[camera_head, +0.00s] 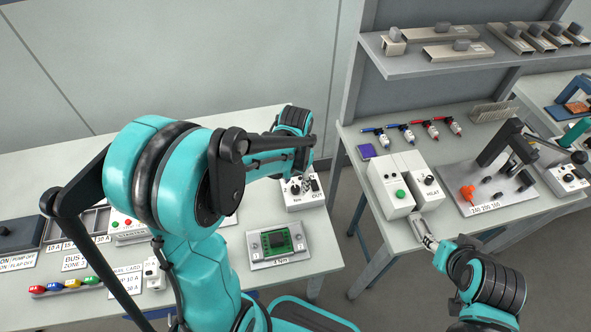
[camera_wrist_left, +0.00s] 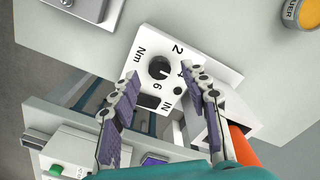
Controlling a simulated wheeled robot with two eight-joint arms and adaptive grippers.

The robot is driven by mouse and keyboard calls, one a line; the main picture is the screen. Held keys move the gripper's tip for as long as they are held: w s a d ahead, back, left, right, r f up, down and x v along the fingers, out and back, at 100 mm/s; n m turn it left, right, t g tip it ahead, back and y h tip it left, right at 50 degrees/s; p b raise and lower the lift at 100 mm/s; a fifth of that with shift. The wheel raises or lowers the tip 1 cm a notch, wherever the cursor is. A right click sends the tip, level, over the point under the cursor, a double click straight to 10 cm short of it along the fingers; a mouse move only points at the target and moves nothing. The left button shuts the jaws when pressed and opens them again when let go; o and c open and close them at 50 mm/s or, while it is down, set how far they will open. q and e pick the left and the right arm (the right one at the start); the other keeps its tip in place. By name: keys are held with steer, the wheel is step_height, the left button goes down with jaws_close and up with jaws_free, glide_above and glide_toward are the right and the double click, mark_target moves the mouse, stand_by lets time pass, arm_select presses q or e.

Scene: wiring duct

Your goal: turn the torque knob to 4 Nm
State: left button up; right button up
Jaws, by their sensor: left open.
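The torque box is a white block with a black round knob. In the left wrist view the knob (camera_wrist_left: 158,68) sits on the white face (camera_wrist_left: 148,40), with printed marks Nm, 2, 4 and 6 around it. The 4 is partly covered by a finger, and I cannot tell where the knob points. My left gripper (camera_wrist_left: 160,79) is open, its two purple-padded fingers on either side of the knob, with gaps visible. In the head view the box (camera_head: 301,207) is partly behind my left gripper (camera_head: 304,184). My right gripper (camera_head: 427,238) is over the right table's front edge.
White boxes with a green button (camera_head: 400,193) stand on the right table (camera_head: 352,140). A floor gap separates the tables.

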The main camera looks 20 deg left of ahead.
arm_select(q)
step_height(320, 180, up, 10)
stand_by(0.3)
stand_by(0.4)
steer(key=n+t+b, duration=0.2)
steer(key=t, duration=0.4)
glide_toward(295, 191)
step_height(295, 191, up, 5)
steer(key=s+d, duration=0.2)
steer(key=d, duration=0.1)
steer(key=shift+s+d+f+n+t, duration=0.15)
steer(key=shift+s+f+n+t, duration=0.25)
steer(key=shift+s+f+t, duration=0.2)
steer(key=shift+r, duration=0.1)
